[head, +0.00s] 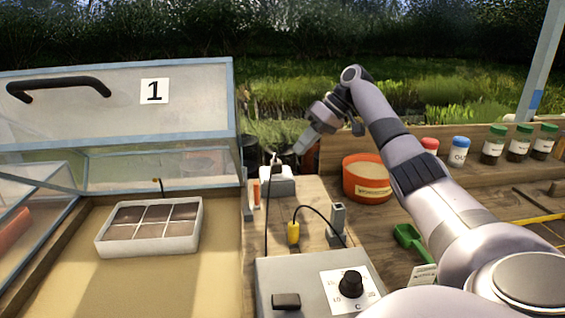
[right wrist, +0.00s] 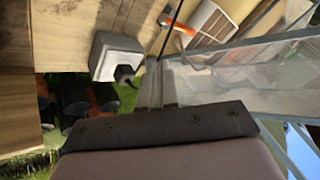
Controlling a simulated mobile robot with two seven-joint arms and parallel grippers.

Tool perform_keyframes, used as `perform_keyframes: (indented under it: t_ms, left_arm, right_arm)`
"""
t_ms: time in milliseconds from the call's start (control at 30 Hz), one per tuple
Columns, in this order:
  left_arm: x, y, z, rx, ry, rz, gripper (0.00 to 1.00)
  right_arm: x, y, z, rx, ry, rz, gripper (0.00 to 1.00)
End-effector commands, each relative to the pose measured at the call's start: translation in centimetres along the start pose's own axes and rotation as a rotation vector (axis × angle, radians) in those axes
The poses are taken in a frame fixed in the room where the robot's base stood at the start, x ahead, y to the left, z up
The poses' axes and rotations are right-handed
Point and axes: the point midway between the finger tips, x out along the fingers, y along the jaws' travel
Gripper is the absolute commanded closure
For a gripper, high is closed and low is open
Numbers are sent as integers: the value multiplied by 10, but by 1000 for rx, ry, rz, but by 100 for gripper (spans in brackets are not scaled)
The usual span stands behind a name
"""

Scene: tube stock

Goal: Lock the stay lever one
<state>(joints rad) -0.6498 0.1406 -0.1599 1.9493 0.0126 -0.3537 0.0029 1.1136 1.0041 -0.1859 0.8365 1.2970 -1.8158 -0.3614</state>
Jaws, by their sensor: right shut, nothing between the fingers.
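The lid marked 1 (head: 185,105) stands raised over the cold frame at the left of the head view. A small orange upright piece (head: 256,192) sits at the frame's right edge; it may be the stay lever, but I cannot tell its setting. An orange part also shows in the right wrist view (right wrist: 182,28); I cannot tell whether it is the same piece. My right gripper (head: 302,145) is shut and empty, up and to the right of the orange piece and above a white socket box (head: 280,186). My left gripper is out of view.
A seed tray (head: 150,246) lies inside the frame. A control box (head: 274,265) with a knob and cables stands in front. An orange pot (head: 368,190), a green scoop (head: 412,242) and several jars are to the right. A thin cable hangs beside the frame.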

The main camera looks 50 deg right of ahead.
Motion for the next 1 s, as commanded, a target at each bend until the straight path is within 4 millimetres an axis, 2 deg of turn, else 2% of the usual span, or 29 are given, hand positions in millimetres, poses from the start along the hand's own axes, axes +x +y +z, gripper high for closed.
perform_keyframes:
  t_ms: [467, 800, 1000]
  left_arm:
    - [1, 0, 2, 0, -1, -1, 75]
    - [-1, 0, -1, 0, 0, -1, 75]
    - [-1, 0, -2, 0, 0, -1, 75]
  right_arm:
    - [96, -1, 1, 0, -5, -3, 100]
    - [114, -27, 2, -2, -3, 0, 100]
    - [118, -33, 2, 0, -2, 0, 100]
